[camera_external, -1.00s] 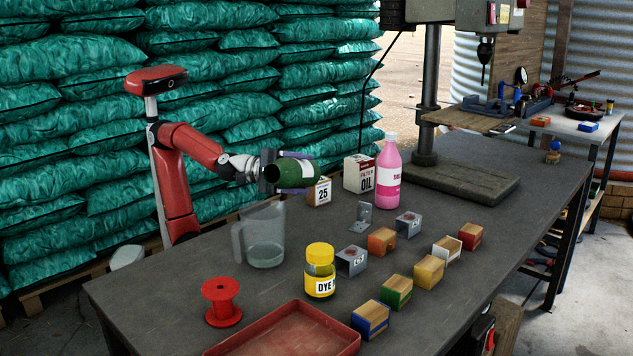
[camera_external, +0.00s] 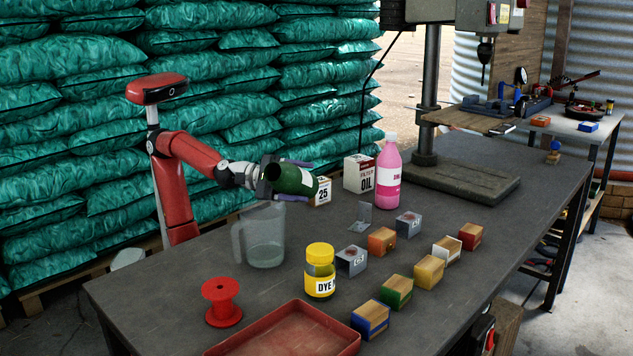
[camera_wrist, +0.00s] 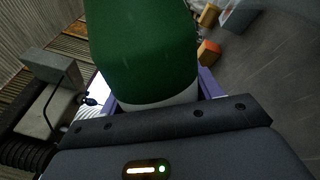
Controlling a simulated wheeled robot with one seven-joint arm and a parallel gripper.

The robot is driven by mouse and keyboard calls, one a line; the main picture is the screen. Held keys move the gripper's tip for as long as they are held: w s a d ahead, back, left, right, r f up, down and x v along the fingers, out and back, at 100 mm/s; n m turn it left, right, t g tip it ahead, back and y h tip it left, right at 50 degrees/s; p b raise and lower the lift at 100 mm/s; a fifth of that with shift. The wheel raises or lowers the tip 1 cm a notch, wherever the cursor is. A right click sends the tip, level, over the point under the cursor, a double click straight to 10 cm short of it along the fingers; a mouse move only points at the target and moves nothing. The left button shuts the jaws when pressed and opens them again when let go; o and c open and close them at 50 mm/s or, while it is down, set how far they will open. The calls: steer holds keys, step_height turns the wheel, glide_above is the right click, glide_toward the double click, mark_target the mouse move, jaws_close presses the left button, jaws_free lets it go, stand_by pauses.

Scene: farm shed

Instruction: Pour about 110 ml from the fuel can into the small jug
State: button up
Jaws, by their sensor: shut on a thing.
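The green fuel can (camera_external: 284,177) is in my gripper (camera_external: 298,180), which is shut around it above the far side of the bench. The can is tilted, its dark open end facing left and toward the camera, its pale label to the right. In the wrist view the can's green body (camera_wrist: 143,50) fills the upper middle. The small clear jug (camera_external: 262,240) stands upright on the bench, just below and left of the can, with a little clear liquid at its bottom. No stream shows between can and jug.
A yellow-capped dye jar (camera_external: 319,272), a red spool (camera_external: 221,303) and a red tray (camera_external: 285,335) stand nearer the camera. A pink bottle (camera_external: 388,178), an oil box (camera_external: 359,173) and several small blocks (camera_external: 397,292) are to the right.

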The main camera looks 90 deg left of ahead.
steer(key=shift+s+d+f+n+b, duration=0.25)
steer(key=shift+d+n+b, duration=0.15)
steer(key=shift+n, duration=0.6)
steer(key=shift+s+d+r+n+p, duration=0.1)
steer(key=shift+d+r+n+p, duration=0.1)
steer(key=shift+r+n+p, duration=0.35)
steer(key=shift+s+d+r+n+p, duration=0.15)
steer(key=shift+r+n+p, duration=0.2)
steer(key=shift+r+n, duration=0.25)
steer(key=shift+w+r+n+y, duration=0.1)
steer(key=shift+n+y, duration=0.2)
steer(key=shift+n, duration=0.25)
steer(key=shift+w+a+f+n+b, duration=0.1)
steer(key=shift+f+n+b, duration=0.15)
steer(key=shift+n+b, duration=0.4)
steer(key=shift+n, duration=0.65)
step_height(320, 180, down, 6)
steer(key=b, duration=0.5)
steer(key=shift+d+f+n, duration=0.1)
steer(key=shift+d+n, duration=0.1)
steer(key=shift+n, duration=1.9)
